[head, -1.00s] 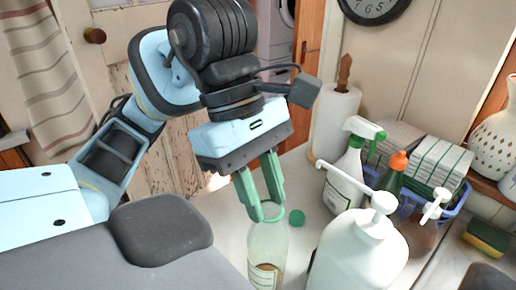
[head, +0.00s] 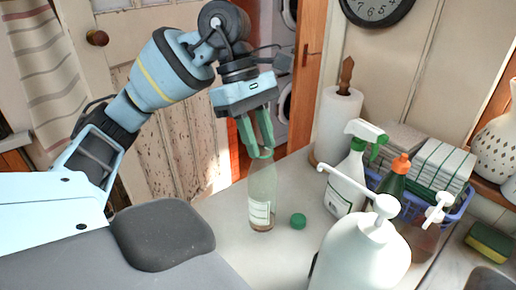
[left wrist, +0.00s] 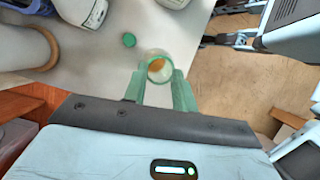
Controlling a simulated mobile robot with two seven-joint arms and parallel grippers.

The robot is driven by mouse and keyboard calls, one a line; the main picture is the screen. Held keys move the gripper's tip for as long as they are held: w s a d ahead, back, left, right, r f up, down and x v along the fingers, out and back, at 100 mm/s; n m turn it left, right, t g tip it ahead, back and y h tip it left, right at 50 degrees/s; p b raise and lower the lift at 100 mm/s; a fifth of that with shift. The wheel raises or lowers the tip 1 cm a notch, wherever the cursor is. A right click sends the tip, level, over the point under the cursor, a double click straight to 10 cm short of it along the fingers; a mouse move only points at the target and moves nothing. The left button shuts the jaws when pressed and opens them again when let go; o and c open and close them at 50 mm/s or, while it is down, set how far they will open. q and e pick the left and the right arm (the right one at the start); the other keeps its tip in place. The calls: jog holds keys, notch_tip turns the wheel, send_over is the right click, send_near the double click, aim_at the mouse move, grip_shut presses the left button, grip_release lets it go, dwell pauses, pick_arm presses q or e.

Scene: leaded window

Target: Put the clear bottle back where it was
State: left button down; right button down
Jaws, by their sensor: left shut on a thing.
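The clear bottle (head: 262,190) is upright, with a white label and a little amber liquid low inside. My left gripper (head: 261,154) is shut on its neck from above. In the left wrist view the bottle (left wrist: 159,66) shows from above between the green fingers (left wrist: 160,84), close to the counter's edge. Its base is near the counter top; I cannot tell whether it touches. A small green cap (head: 298,221) lies on the counter to the right of the bottle, and also shows in the left wrist view (left wrist: 129,40). My right gripper is not in view.
A large white pump bottle (head: 360,250) stands in front on the right. Behind it are a white spray bottle (head: 348,185), a blue basket (head: 455,212) with cloths, and a paper towel roll (head: 338,125).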

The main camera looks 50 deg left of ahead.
aim_at(263, 188)
pick_arm(q)
jog(key=shift+w+a, duration=0.25)
jog(key=shift+a, duration=0.05)
notch_tip(263, 188, down, 4)
jog(key=shift+r, duration=0.25)
jog(key=shift+f, duration=0.1)
jog(key=shift+f, duration=0.15)
jog(key=c, duration=1.1)
grip_release()
